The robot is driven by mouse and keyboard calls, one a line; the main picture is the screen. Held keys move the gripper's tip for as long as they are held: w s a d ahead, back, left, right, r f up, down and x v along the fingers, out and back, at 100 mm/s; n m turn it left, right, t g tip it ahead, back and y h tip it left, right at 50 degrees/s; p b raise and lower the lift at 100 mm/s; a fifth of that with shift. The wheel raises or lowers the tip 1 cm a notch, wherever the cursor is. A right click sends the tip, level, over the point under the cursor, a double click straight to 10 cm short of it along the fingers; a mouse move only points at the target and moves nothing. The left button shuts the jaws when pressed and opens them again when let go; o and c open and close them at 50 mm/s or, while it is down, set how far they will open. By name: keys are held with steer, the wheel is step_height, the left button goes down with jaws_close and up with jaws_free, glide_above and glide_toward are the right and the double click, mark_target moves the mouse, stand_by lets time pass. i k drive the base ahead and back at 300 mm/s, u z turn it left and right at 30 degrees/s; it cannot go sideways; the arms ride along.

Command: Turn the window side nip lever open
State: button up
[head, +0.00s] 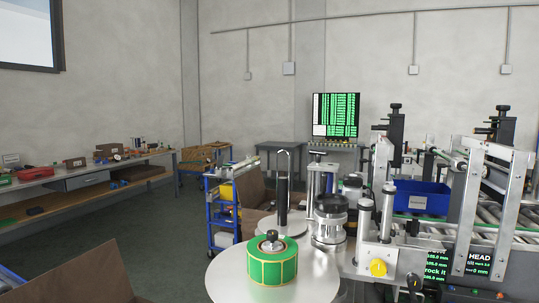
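A labelling machine (385,258) stands at the right of centre, with metal rollers and posts on a pale plate. A green label roll (272,262) sits on a round silver disc (225,283) in front. My gripper does not show clearly in this view.
A conveyor (455,205) with a blue bin (420,196) runs behind the machine at right. A blue cart (222,205) stands left of the machine. A workbench (75,180) with tools lines the left wall. A cardboard box (75,275) is at lower left. Open floor lies between.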

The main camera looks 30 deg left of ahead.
mark_target(318, 154)
steer(key=u, duration=0.9)
steer(key=i, duration=0.3)
